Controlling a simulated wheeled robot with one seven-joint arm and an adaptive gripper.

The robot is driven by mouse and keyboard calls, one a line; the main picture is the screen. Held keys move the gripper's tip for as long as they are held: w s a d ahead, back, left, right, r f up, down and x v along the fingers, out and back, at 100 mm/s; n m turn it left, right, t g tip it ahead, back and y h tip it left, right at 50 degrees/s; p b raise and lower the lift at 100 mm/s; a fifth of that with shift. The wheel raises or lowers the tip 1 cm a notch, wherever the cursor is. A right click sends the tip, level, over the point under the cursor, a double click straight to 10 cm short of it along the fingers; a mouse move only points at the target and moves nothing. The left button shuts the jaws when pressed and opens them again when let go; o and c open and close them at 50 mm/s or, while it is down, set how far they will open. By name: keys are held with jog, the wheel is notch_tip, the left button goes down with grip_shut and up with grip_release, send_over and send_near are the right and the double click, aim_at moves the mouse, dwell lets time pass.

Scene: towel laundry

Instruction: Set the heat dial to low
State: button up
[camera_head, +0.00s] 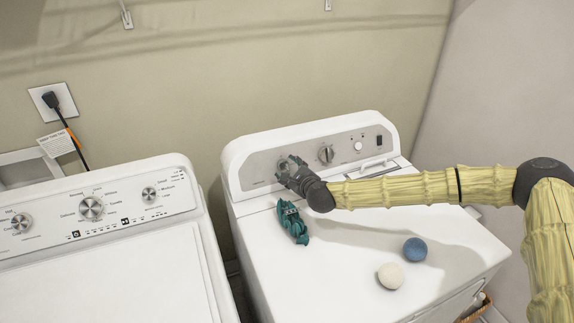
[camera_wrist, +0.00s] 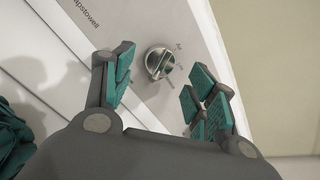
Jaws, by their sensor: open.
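The dryer (camera_head: 440,240) on the right has a grey control panel with several controls. My gripper (camera_head: 287,170) is at the panel's left end, in front of the leftmost dial (camera_head: 283,164), which it partly hides. In the wrist view, a round silver dial (camera_wrist: 159,63) with a raised grip bar shows between the two teal-padded fingers of my gripper (camera_wrist: 160,72). The fingers are spread, one on each side, with gaps between them and the dial. Small marks surround the dial, but its labels and setting are too small to read. A second dial (camera_head: 326,154) sits to the right.
A crumpled teal cloth (camera_head: 292,222) lies on the dryer top just below my gripper. A blue ball (camera_head: 415,249) and a cream ball (camera_head: 391,276) rest nearer the front. A washer (camera_head: 110,260) with its own dials stands left.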

aim_at(284, 165)
jog(key=shift+p+x, duration=0.35)
jog(key=shift+x, duration=1.05)
jog(key=c, duration=1)
